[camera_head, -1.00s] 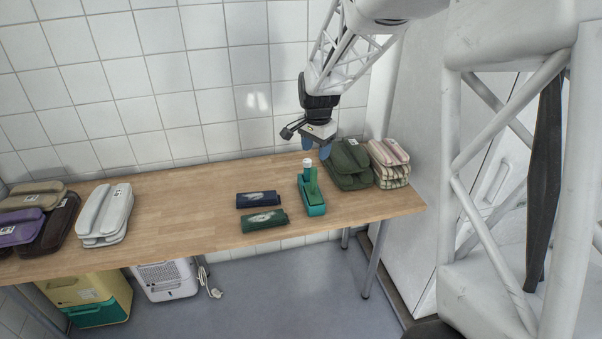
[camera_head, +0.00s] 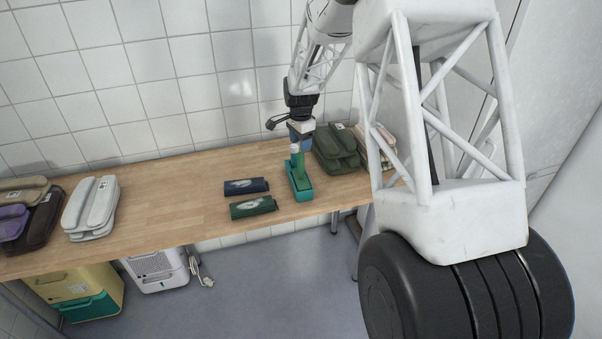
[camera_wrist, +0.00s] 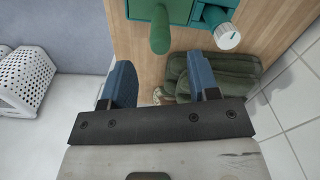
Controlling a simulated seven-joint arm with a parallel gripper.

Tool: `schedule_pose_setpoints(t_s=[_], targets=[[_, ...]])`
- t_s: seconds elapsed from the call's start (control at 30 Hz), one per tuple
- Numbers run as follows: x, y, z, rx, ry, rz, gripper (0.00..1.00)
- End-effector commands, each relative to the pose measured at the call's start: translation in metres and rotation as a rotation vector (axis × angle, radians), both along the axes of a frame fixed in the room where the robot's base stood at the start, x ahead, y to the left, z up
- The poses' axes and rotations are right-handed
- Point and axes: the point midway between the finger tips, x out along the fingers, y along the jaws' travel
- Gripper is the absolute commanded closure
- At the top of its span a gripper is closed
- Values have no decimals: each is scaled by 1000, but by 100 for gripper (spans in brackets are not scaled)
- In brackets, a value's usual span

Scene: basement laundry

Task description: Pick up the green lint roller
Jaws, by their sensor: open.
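A teal tray (camera_head: 302,194) stands on the wooden table. A green lint roller (camera_head: 299,166) appears to rest in it, its handle pointing up; the wrist view shows the rounded green handle (camera_wrist: 160,32) at the top. Beside it is a teal piece with a white cap (camera_wrist: 228,37). My gripper (camera_head: 297,136) is close above the tray's back end, partly covering the capped piece in the head view. In the wrist view my gripper's blue fingers (camera_wrist: 160,78) are wide apart and empty, with the handle just beyond them, roughly between their lines.
Folded dark green cloth (camera_head: 336,150) lies close right of the tray. A dark blue bundle (camera_head: 246,186) and a dark green bundle (camera_head: 253,207) lie to the left. Grey-white folded items (camera_head: 92,208) sit further left.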

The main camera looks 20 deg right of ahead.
Motion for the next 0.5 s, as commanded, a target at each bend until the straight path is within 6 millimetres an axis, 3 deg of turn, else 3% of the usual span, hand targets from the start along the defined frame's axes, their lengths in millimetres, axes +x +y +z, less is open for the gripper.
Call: schedule_pose_setpoints(t_s=[0.5], targets=[[0, 0, -26, 0, 0, 1, 45]])
